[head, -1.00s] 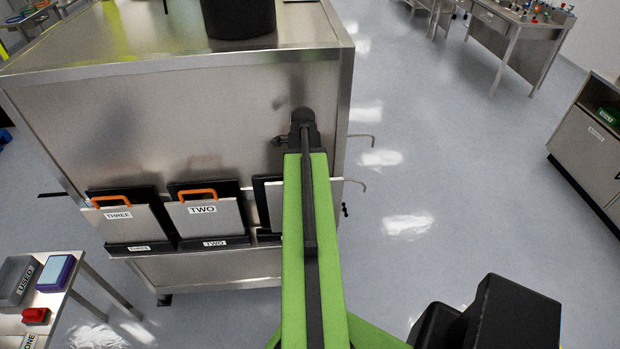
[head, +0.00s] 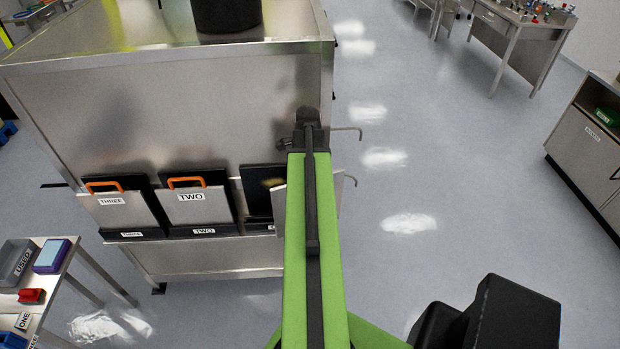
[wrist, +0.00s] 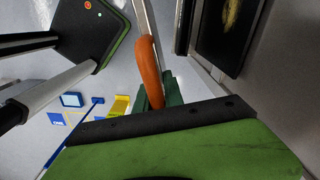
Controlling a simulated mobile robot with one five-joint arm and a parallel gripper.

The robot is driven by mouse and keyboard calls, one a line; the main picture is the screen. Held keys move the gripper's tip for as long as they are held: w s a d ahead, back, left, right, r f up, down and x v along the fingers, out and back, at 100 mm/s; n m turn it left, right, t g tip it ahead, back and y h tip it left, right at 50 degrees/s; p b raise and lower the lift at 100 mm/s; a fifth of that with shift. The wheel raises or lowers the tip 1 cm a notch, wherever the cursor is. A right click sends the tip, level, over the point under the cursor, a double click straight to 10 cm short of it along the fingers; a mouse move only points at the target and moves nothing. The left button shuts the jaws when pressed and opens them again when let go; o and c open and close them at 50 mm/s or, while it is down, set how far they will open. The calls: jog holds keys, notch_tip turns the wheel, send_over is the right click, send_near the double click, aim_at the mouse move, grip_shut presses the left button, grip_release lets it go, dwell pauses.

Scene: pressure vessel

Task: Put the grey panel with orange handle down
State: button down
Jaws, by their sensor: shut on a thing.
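The grey panel with orange handle (head: 279,207) shows in the head view on both sides of my green arm, which hides its middle and handle. It hangs tilted in front of the right-hand dark opening (head: 257,191) on the steel cabinet. In the wrist view its orange handle (wrist: 150,72) lies along the panel's pale edge, seen nearly edge-on. My gripper (wrist: 162,97) is shut on that handle; its fingers show only in part. In the head view the gripper is hidden behind the arm.
Panels THREE (head: 123,208) and TWO (head: 193,206) sit in their holders on the steel cabinet (head: 170,120). Thin hooks (head: 347,129) stick out at its right. A side table (head: 50,285) with a USED box (head: 14,263) stands at lower left.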

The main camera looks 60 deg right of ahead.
jog(key=shift+s+r+n, duration=0.1)
jog(key=shift+s+n, duration=0.1)
jog(key=shift+n, duration=0.9)
jog(key=n, duration=0.2)
jog(key=shift+d+n, duration=0.1)
jog(key=shift+n, duration=0.2)
jog(key=n, duration=0.3)
jog(key=shift+n, duration=0.4)
jog(key=n, duration=0.9)
jog(key=shift+n, duration=0.3)
